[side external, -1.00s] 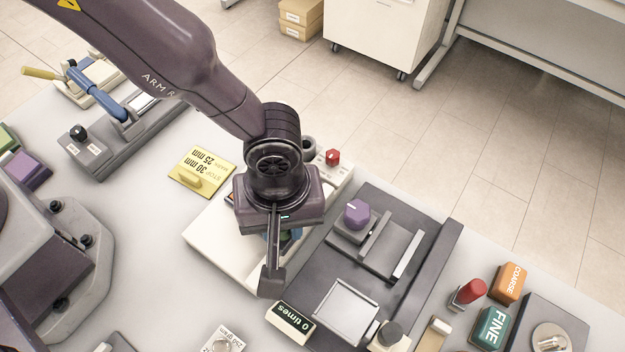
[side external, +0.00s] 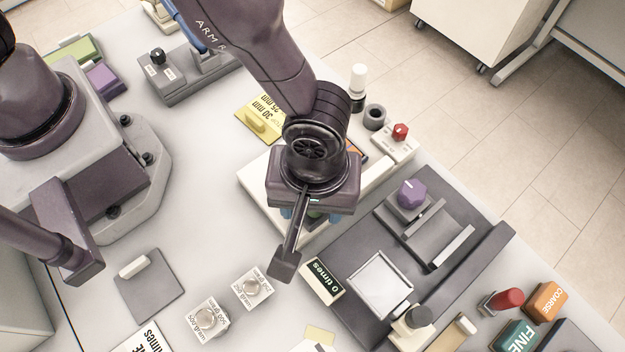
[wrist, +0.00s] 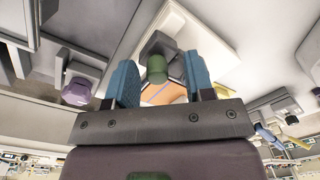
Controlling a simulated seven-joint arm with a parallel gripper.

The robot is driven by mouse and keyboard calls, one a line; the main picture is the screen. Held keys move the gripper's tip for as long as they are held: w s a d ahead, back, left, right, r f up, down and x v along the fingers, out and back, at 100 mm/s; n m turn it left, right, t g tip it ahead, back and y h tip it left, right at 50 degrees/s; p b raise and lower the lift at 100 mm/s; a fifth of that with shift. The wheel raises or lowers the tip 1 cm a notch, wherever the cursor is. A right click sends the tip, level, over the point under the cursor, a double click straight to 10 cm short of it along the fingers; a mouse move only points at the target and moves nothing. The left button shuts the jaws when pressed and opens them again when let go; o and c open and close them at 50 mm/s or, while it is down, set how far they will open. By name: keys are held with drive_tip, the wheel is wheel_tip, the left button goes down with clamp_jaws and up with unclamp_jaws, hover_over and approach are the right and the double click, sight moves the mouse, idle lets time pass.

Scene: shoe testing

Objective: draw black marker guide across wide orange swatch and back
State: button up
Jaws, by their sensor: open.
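My gripper (side external: 316,216) is open, pointing down over the white board (side external: 258,183). In the wrist view my gripper (wrist: 161,77) shows two blue fingers standing apart. A green knob (wrist: 157,68) on a dark grey block, which looks like the marker guide, lies between or just beyond the fingertips; contact is not clear. In the side view my wrist hides most of the swatch.
A dark fixture with a purple knob (side external: 411,194) and a "0 times" counter (side external: 323,281) stand close on the right. A red knob (side external: 400,131), dark ring (side external: 375,117) and white-capped bottle (side external: 358,80) are behind. A yellow card (side external: 262,118) lies behind left.

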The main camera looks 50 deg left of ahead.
wheel_tip(320, 180, up, 13)
idle(0.4)
drive_tip(key=shift+w+d, duration=0.1)
drive_tip(key=s+a+r+m+t, duration=0.1)
drive_tip(key=a+r+m+t, duration=0.2)
drive_tip(key=a, duration=1.2)
drive_tip(key=s+a+r+m+t, duration=0.1)
drive_tip(key=a+r+m+t, duration=0.1)
drive_tip(key=a+r+m, duration=0.4)
drive_tip(key=a+r, duration=0.4)
drive_tip(key=a, duration=0.5)
drive_tip(key=shift+s+r+t, duration=0.2)
drive_tip(key=shift+s+t, duration=0.05)
drive_tip(key=shift+t, duration=0.15)
drive_tip(key=shift+o, duration=0.3)
idle(0.6)
